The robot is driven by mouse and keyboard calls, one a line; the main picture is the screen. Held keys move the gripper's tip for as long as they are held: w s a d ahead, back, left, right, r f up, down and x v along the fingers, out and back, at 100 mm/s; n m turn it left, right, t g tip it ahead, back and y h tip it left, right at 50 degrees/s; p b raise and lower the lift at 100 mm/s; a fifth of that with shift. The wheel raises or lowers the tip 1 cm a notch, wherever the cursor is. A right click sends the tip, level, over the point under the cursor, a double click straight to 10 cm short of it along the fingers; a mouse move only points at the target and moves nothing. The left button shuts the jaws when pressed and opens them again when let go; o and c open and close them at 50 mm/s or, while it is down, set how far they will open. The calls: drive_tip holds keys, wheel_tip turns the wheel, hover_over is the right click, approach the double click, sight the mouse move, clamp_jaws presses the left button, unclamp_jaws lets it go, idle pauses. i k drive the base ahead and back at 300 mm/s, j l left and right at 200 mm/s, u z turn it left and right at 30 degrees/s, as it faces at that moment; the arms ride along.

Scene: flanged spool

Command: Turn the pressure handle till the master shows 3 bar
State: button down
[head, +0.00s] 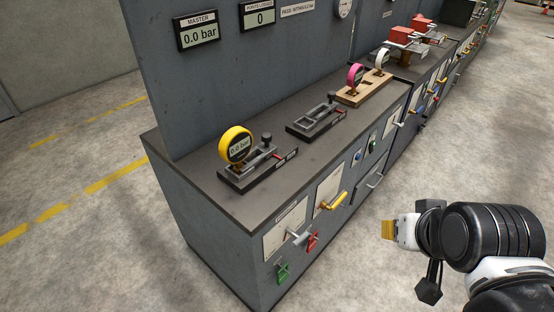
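The master display (199,34) on the back panel reads 0.0 bar. A yellow round gauge (236,144) stands upright in a dark fixture (257,169) on the bench top and also reads 0.0 bar. On the bench front are a grey lever handle (298,238) and a yellow lever handle (334,202), each on a pale plate. Their labels are too small to read, so I cannot tell which is the pressure handle. My gripper (389,231), with yellow fingertips, is right of the bench front, apart from the handles. Its opening is hidden by the side-on angle.
A red handle (312,241) and a green handle (283,272) sit low on the bench front. A second dark fixture (316,119) is empty. Floor before the bench is clear.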

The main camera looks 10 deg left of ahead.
sight(299, 238)
drive_tip(key=k+z, duration=0.25)
drive_tip(key=k, duration=0.3)
drive_tip(key=k+l+z, duration=0.2)
drive_tip(key=k, duration=0.3)
drive_tip(key=i+l, duration=0.2)
drive_tip(key=i, duration=0.25)
